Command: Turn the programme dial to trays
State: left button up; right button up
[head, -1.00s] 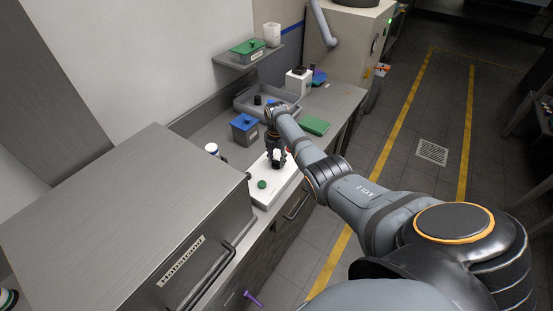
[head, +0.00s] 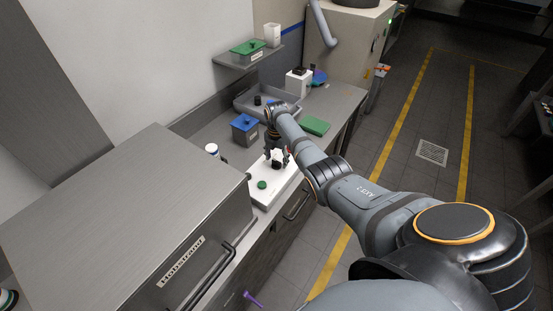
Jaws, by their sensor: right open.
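A white control box (head: 264,193) lies on the counter at the middle of the head view, with a green round button (head: 262,184) on its near part. My right gripper (head: 279,161) points down over the far part of the box, with its fingers apart. A small white and black part shows between and around the fingers; I cannot tell if it is the programme dial or whether the fingers touch it. The dial's setting and any lettering are hidden or too small to read. My left gripper is not in view.
A large steel cabinet (head: 125,215) stands left of the box. A blue-lidded container (head: 244,130), a white jar (head: 212,150), a grey tray (head: 243,104) and a green block (head: 315,126) are on the counter. A purple handle (head: 253,299) sticks out below the counter's front.

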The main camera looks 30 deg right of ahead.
aim_at(277, 161)
notch_tip(277, 161, up, 12)
dwell(0.3)
jog(key=shift+f, duration=0.15)
